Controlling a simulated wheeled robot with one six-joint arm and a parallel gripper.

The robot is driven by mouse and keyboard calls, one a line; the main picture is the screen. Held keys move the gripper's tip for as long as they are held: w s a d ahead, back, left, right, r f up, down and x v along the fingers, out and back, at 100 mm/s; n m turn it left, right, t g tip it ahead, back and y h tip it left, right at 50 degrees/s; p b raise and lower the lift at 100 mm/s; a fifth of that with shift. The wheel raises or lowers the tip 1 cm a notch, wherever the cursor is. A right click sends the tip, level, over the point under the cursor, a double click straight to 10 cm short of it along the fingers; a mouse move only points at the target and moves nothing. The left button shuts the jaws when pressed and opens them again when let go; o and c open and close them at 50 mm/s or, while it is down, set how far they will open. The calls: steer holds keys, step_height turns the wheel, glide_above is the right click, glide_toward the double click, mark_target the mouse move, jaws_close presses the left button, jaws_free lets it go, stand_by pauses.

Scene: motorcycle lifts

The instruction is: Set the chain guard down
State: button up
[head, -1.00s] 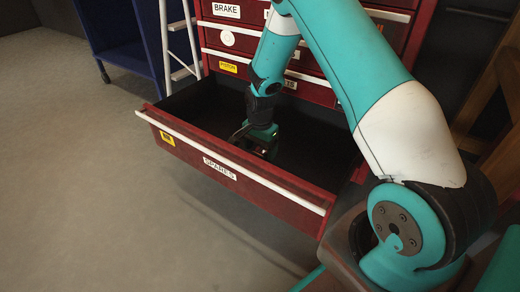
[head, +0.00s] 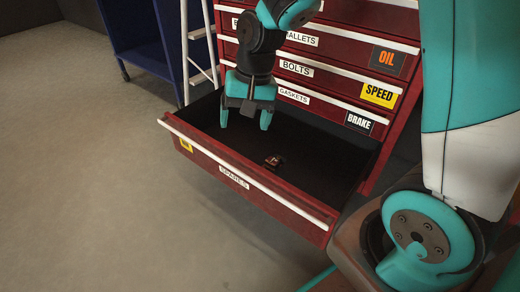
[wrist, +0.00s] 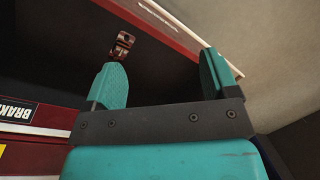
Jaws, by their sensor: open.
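A small dark brown part, which looks like the chain guard (head: 274,161), lies on the black floor of the open drawer labelled SPARES (head: 320,170), close to its front wall. It also shows in the wrist view (wrist: 122,44), ahead of my left fingertip, with a gap between. Its fine shape is too small to tell. My gripper (head: 245,120) hangs above the drawer, up and to the left of the part in the head view. Its two teal fingers are spread wide and empty in the wrist view (wrist: 165,80).
The red tool chest (head: 330,55) stands behind, with closed labelled drawers above the open one. A white ladder (head: 200,45) and a blue cart (head: 140,35) stand at the left. Grey floor at front left is clear.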

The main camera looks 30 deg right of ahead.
steer(key=s+a+r+n, duration=0.2)
steer(key=s+r+n, duration=0.1)
steer(key=s, duration=0.3)
steer(key=s+a+r+n+y, duration=0.1)
steer(key=s+a+r+n, duration=0.1)
steer(key=s, duration=0.4)
steer(key=s+a+r+n+y, duration=0.1)
steer(key=s+a+r+n, duration=0.2)
steer(key=s+n, duration=0.3)
steer(key=shift+s+a+r+n+g, duration=0.3)
steer(key=shift+s+a+r, duration=0.05)
steer(key=shift+a, duration=0.2)
